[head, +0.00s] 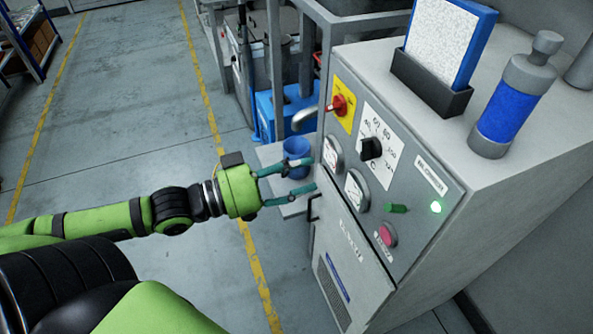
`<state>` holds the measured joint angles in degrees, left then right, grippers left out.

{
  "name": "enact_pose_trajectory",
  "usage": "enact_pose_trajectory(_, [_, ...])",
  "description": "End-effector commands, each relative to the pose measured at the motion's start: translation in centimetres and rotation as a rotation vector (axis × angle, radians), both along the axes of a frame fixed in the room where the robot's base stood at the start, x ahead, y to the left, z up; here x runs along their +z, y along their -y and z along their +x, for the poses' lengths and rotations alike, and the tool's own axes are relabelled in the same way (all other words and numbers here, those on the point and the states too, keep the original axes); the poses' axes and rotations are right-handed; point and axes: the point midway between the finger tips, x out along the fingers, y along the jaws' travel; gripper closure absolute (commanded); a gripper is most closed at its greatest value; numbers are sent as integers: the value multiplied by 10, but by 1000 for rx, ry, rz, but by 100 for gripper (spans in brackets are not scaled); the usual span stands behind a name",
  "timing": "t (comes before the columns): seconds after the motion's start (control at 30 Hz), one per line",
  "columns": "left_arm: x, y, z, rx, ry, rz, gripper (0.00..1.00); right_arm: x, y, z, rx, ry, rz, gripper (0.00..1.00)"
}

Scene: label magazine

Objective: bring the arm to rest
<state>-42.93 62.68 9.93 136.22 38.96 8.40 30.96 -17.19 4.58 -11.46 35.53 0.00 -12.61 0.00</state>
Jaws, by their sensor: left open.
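My left arm comes in from the left, green with black joints. My left gripper (302,178) has two teal fingers spread apart with nothing between them. It is beside the left edge of the grey machine's control panel (400,212), close to the round gauges. I cannot tell whether a fingertip touches the panel. A blue cup (296,150) stands on a small shelf behind the upper finger. My right gripper is not in view.
A blue bottle (510,105) and a holder (431,84) stand on top. Floor (120,110) on the left is clear.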

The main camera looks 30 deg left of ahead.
Motion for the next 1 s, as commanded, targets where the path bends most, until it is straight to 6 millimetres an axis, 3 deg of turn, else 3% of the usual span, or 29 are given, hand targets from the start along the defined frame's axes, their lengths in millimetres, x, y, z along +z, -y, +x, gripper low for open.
enact_pose_trajectory(0.57, [0,-1,-1,2,0,1,55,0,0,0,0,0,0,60])
enact_pose_trajectory(0.67, [-10,-11,5,32,-5,18,55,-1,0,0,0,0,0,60])
enact_pose_trajectory(0.77, [-39,-40,17,115,-23,66,55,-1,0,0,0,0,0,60])
enact_pose_trajectory(0.83, [-72,-70,26,200,-50,120,55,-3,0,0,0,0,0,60])
enact_pose_trajectory(1.0, [-177,-147,27,406,-174,277,55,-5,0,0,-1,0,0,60])
